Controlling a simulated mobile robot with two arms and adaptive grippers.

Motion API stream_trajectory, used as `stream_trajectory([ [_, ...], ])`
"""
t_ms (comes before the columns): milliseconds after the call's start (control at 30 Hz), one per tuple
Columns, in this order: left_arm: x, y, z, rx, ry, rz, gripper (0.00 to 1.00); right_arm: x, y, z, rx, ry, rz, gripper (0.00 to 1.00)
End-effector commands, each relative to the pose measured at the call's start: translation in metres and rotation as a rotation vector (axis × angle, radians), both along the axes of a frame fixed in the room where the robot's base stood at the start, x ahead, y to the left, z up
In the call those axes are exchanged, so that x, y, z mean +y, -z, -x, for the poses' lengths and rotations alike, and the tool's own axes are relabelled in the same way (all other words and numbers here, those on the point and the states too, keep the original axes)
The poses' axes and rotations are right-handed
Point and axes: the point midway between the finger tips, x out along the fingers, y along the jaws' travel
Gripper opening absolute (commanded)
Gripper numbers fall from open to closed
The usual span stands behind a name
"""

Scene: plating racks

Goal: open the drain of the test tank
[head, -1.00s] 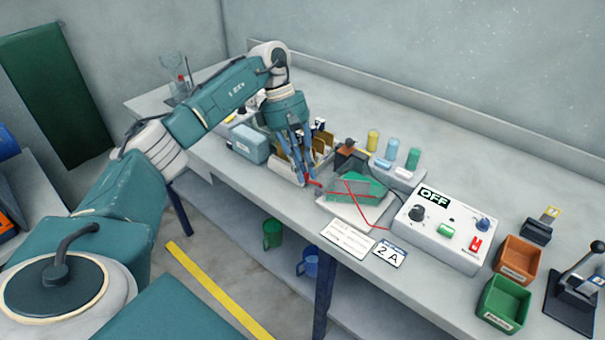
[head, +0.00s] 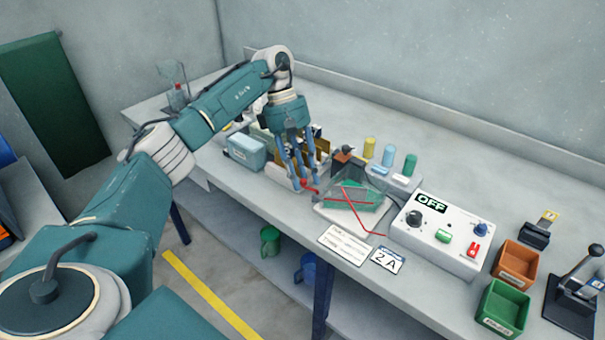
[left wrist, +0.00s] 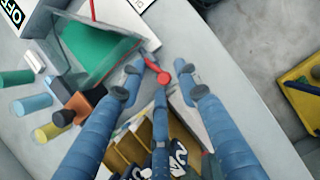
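The test tank (head: 374,188) is a small clear box with green inside, on a white base at the bench's front edge. In the left wrist view the tank (left wrist: 88,62) is at the upper left. A red drain lever (head: 311,187) sticks out of its left side; its round red end (left wrist: 163,78) shows in the left wrist view. My left gripper (head: 299,182) points down at the lever. Its blue fingers (left wrist: 160,88) are spread, with the lever's end between their tips; I cannot tell whether any finger touches it. My right gripper is out of view.
A rack with upright brown plates (head: 322,147) stands close behind the fingers. A control box (head: 408,237) reading OFF is right of the tank. Yellow, blue and green cylinders (head: 389,155) stand behind it. Cards (head: 343,243) lie at the front edge.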

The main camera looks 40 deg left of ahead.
Motion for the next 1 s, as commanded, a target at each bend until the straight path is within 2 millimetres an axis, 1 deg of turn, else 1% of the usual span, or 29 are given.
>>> stream_trajectory([
  [200, 0.002, 0.001, 0.001, 0.004, -0.003, -0.003, 0.32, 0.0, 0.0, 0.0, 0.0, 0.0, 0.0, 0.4],
  [333, 0.005, -0.008, -0.001, 0.002, -0.004, -0.004, 0.32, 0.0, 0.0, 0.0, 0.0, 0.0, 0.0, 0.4],
  [467, 0.013, -0.03, -0.003, 0.0, -0.005, -0.003, 0.32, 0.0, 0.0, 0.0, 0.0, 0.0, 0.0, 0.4],
  [600, 0.024, -0.061, -0.007, -0.002, -0.004, -0.002, 0.32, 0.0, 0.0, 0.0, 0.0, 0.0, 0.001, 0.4],
  [767, 0.036, -0.092, -0.01, -0.002, -0.003, -0.003, 0.32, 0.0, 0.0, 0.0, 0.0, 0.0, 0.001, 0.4],
  [1000, 0.042, -0.108, -0.011, 0.001, 0.0, -0.003, 0.32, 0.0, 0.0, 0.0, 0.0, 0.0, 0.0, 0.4],
])
